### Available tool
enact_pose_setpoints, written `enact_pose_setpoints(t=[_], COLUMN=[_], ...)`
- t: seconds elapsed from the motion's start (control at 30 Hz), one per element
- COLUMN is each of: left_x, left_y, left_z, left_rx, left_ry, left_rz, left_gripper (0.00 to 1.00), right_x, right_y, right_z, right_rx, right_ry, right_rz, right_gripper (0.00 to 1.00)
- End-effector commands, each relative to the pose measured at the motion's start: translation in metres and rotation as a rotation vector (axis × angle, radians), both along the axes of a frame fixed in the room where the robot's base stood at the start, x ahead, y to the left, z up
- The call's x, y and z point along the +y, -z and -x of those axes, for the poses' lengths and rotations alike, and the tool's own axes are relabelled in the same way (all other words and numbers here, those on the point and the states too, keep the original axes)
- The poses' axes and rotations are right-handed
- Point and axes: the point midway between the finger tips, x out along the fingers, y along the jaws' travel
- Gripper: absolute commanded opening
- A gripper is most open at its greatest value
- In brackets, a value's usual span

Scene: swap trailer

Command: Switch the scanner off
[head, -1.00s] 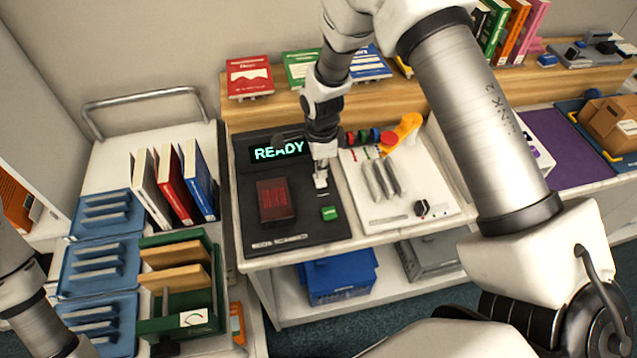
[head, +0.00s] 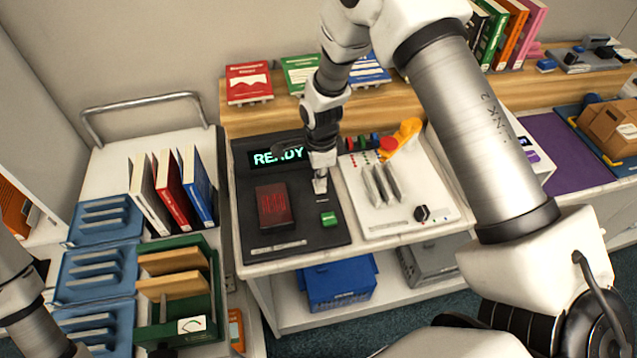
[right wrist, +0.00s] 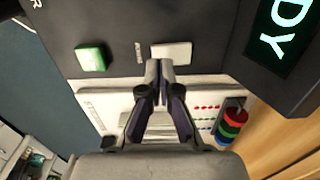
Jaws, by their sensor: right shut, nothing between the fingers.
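The scanner (head: 285,222) is a black panel on the white-topped bench, with a lit display (head: 277,156) reading "READY" and a dark red window (head: 273,205). A green button (head: 328,218) sits near its front right; it also shows in the right wrist view (right wrist: 91,58). Beside it in that view is a pale rectangular key (right wrist: 171,53) with small lettering. My right gripper (head: 320,187) is shut and empty, pointing down over the panel. Its fingertips (right wrist: 160,68) are close to the pale key; I cannot tell whether they touch it. My left gripper is out of view.
A white board (head: 400,212) with silver bars, coloured rings and a yellow-handled item lies right of the scanner. A trolley on the left carries books (head: 170,190), blue trays (head: 98,270) and a green box (head: 205,325). Books stand on the wooden shelf (head: 240,118) behind.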

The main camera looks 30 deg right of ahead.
Motion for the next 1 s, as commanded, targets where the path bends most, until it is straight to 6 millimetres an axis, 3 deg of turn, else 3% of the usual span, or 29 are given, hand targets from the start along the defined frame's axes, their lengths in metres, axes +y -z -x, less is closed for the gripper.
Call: enact_pose_setpoints(t=[1.0], left_x=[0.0], left_y=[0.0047], left_z=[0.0], left_rx=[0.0], left_ry=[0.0], left_rz=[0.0], left_gripper=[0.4], right_x=[0.0], right_y=[0.0083], right_z=[0.0], right_rx=[0.0], right_ry=[0.0], right_rz=[0.0], right_gripper=[0.0])
